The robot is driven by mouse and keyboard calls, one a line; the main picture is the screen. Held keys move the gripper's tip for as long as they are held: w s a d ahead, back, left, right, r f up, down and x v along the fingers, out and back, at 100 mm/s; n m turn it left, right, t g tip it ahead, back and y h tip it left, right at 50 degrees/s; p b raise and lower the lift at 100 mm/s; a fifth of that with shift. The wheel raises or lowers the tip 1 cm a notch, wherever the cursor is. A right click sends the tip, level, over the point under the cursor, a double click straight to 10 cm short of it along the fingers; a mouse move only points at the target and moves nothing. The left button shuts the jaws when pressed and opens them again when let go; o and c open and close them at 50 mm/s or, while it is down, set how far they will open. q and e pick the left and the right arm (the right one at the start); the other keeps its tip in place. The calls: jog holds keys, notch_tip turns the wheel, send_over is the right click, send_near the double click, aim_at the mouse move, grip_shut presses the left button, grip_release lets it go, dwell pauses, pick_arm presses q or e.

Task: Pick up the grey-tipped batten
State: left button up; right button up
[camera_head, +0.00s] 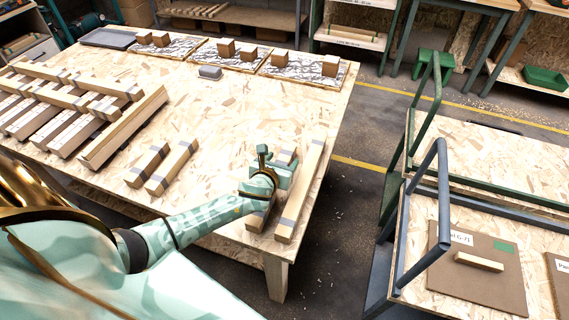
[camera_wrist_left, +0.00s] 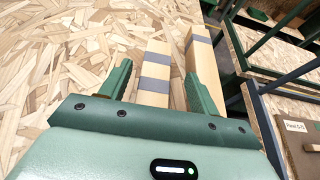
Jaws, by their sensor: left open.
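My left gripper (camera_head: 270,172) is over the right end of the OSB-topped table in the head view, its jaws open and empty. A wooden batten with grey bands (camera_head: 256,220) lies under it, partly hidden by the gripper. In the left wrist view this batten (camera_wrist_left: 156,71) lies between the two open fingers. A longer batten with grey bands near its ends (camera_head: 304,185) lies just to its right, along the table edge; it also shows in the left wrist view (camera_wrist_left: 203,62), partly behind the right finger. Contact between fingers and wood cannot be told. My right gripper is out of view.
Two short grey-banded battens (camera_head: 160,167) lie left of my gripper. Stacked battens (camera_head: 60,105) fill the table's left side. Wooden blocks on patterned mats (camera_head: 300,66) and a small grey object (camera_head: 210,72) are farther back. A railed trolley (camera_head: 440,210) stands to the right.

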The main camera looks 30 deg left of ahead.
aim_at(286, 154)
pick_arm(q)
jog(key=b+x, duration=0.1)
jog(key=x, duration=0.2)
jog(key=shift+a+f, duration=0.2)
jog(key=shift+w, duration=0.3)
jog(key=shift+r, duration=0.1)
jog(key=c, duration=1.1)
